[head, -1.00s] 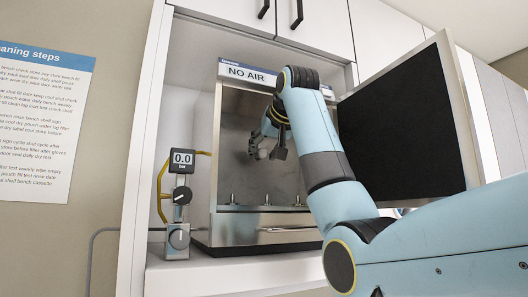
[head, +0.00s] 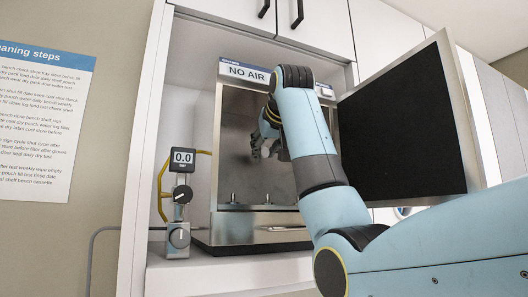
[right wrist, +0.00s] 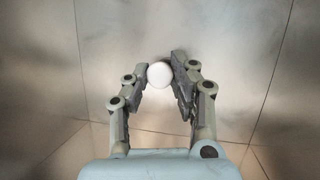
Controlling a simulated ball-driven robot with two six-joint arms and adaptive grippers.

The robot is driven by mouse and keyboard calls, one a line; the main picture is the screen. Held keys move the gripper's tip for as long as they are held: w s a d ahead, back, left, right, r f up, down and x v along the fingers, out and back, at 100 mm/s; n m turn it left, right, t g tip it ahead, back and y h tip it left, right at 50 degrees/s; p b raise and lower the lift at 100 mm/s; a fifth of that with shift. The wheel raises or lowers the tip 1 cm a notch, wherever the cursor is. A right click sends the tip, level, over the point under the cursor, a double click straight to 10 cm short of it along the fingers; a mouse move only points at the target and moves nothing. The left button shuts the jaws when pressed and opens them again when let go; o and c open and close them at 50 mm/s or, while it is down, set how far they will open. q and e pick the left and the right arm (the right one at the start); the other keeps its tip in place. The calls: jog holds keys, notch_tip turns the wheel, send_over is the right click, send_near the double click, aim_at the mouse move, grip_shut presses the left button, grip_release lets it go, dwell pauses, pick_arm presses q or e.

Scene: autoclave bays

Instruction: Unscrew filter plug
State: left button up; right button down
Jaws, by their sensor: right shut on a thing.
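The filter plug (right wrist: 159,75) is a small, white, rounded piece in the right wrist view. It sits between the fingertips of my right gripper (right wrist: 160,82), which is shut on it. In the head view, my right gripper (head: 263,146) is inside the open steel chamber (head: 232,160), near its back, and partly hidden by my wrist. Only a small pale bit of the plug shows there. I cannot tell whether the plug still sits in its seat. My left gripper is in neither view.
The open dark door (head: 400,125) stands right of the chamber, behind my right arm. A gauge reading 0.0 (head: 182,160) with knobs stands left of the chamber. Steel pegs (head: 233,198) rise at the chamber's front. A NO AIR sign (head: 246,73) is above the opening.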

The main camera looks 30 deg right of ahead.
jog(key=shift+s+a+b, duration=0.15)
jog(key=shift+s+b, duration=0.25)
jog(key=shift+s, duration=1.05)
